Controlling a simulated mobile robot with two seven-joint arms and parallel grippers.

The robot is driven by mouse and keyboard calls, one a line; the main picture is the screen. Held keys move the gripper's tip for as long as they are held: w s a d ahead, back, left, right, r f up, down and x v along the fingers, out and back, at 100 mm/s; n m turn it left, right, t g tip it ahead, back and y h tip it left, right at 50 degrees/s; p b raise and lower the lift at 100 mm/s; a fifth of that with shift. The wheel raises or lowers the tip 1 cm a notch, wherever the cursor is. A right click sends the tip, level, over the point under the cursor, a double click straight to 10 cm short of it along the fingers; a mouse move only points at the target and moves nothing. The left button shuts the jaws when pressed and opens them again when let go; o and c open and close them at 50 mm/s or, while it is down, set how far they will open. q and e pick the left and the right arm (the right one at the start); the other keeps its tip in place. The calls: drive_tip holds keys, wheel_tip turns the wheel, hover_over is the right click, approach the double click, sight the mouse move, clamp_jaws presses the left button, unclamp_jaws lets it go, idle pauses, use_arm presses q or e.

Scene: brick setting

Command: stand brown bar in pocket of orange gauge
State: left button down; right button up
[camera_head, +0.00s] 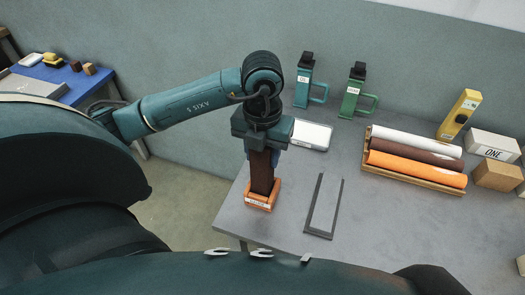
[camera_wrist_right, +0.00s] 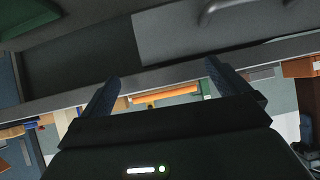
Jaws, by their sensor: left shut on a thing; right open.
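The orange gauge (camera_head: 261,204) stands near the left front corner of the grey table in the head view, with a label on its front. The brown bar (camera_head: 262,174) is upright, its lower end at the gauge's pocket. Whether it touches the pocket floor cannot be told. My left gripper (camera_head: 262,152) is above the gauge, pointing down and shut on the upper part of the bar. My right gripper (camera_wrist_right: 163,85) shows in the right wrist view, open with nothing between its fingers. The bar's top is hidden by the left gripper.
A wooden rack (camera_head: 415,182) of rolls, a yellow tool (camera_head: 459,114) and boxes (camera_head: 493,145) stand right. Table between frame and rack is clear.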

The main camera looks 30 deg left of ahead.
use_arm(q)
drive_tip(key=shift+f, duration=0.15)
drive_tip(key=c, duration=1.3)
unclamp_jaws()
drive_tip(key=o, duration=0.5)
drive_tip(key=shift+c, duration=0.2)
wheel_tip(320, 180, up, 11)
drive_tip(key=shift+r+p, duration=0.1)
drive_tip(key=shift+p, duration=0.25)
drive_tip(key=shift+r, duration=0.6)
use_arm(e)
drive_tip(key=shift+s+d, duration=0.1)
drive_tip(key=shift+d, duration=0.05)
drive_tip(key=shift+s+f, duration=0.1)
